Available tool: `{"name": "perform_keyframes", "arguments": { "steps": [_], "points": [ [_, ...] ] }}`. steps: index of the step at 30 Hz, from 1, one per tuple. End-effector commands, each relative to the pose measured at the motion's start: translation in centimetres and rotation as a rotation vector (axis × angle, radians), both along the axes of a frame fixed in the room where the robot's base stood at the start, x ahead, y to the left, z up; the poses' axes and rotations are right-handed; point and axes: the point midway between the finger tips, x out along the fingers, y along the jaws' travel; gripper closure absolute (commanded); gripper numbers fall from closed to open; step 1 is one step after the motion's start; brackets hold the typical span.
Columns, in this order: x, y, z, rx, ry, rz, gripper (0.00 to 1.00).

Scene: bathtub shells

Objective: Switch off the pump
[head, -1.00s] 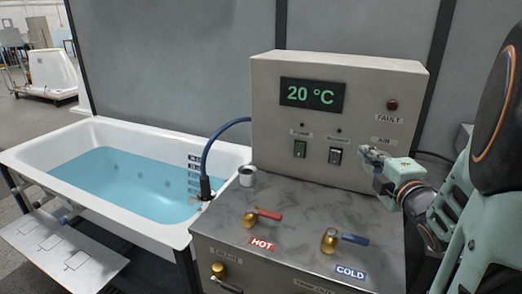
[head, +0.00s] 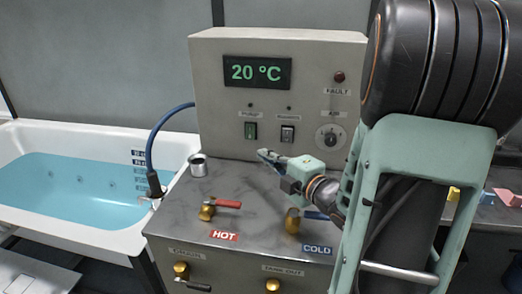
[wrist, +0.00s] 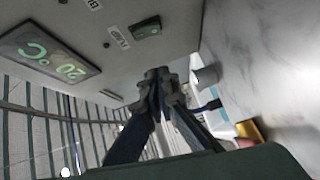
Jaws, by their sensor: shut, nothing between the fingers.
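The pump switch (head: 250,131) is a green rocker on the front of the grey control box (head: 215,75). In the wrist view the green rocker (wrist: 148,29) shows beside the PUMP label (wrist: 118,37). The small lamp above it looks dark. My gripper (head: 264,155) is shut and empty, just below and slightly right of the pump switch in the head view. In the wrist view my closed fingertips (wrist: 158,74) point toward the panel, apart from the rocker in the picture. Whether they touch the panel I cannot tell.
A second, dark rocker (head: 287,134) sits right of the pump switch, then the AIR knob (head: 331,137). The display (head: 257,72) reads 20 °C. A metal cup (head: 198,167), the red-handled HOT valve (head: 207,211) and the COLD valve (head: 293,222) stand on the counter. The bathtub (head: 20,130) is left.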

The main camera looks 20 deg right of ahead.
Motion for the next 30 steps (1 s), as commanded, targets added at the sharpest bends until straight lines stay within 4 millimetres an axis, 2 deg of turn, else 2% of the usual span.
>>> {"name": "perform_keyframes", "arguments": {
  "steps": [13, 21, 30],
  "points": [
    [9.0, 1.6, -0.9, 0.003, 0.001, 0.001, 1.00],
    [11.3, -0.3, -1.3, 0.001, 0.000, -0.001, 1.00],
    [11.7, -0.5, -1.4, 0.000, -0.001, 0.000, 1.00]
  ]
}}
